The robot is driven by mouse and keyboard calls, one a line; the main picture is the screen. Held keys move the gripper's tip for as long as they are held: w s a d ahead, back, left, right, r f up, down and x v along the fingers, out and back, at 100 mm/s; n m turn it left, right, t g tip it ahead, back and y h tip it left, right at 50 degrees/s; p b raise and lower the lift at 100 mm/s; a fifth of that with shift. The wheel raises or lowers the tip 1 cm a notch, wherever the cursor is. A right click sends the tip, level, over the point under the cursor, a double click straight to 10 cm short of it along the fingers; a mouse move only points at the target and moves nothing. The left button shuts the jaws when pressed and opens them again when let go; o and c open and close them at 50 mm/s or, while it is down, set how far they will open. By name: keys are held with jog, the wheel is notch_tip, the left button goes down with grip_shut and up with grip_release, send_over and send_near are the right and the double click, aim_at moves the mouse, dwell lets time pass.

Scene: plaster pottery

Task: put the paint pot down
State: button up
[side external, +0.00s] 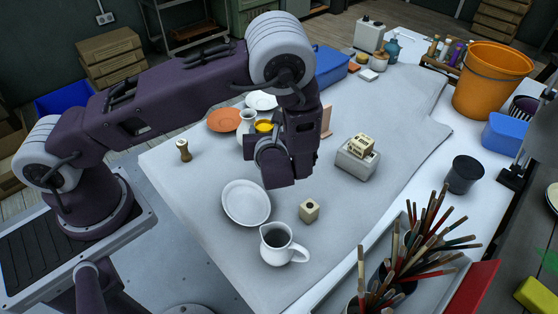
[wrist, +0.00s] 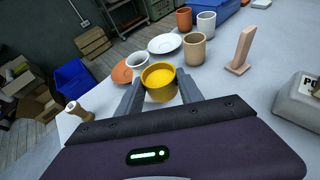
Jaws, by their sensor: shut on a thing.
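The paint pot is a small round yellow-ochre pot with bright yellow paint inside. In the wrist view the paint pot (wrist: 158,83) sits between the two fingers of my gripper (wrist: 160,90), which is shut on it. The pot looks upright. In the side view only part of the paint pot (side external: 264,126) shows behind my gripper (side external: 262,138), next to a small white cup (side external: 247,120). My wrist hides most of the fingers and the pot's base, so I cannot tell whether it touches the white-covered table (side external: 200,185).
Beyond the pot stand an orange plate (wrist: 122,74), a white plate (wrist: 165,43), a tan cup (wrist: 194,50) and an upright pinkish wooden piece (wrist: 241,52). A wooden stamp (wrist: 78,110) stands left. An oval white dish (side external: 246,203) and a jug (side external: 281,245) are nearer the side camera.

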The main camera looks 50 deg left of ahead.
jog(key=shift+m+t+h, duration=0.6)
jog(key=shift+m+t, duration=0.3)
jog(key=w+d+f, duration=0.1)
jog(key=f, duration=0.2)
jog(key=w+d+f, duration=0.1)
jog(key=f, duration=0.2)
jog(key=w+d+f, duration=0.1)
jog(key=f, duration=0.2)
jog(key=shift+w+f, duration=0.15)
jog(key=shift+f, duration=0.25)
jog(key=shift+f, duration=0.1)
jog(key=o, duration=1.4)
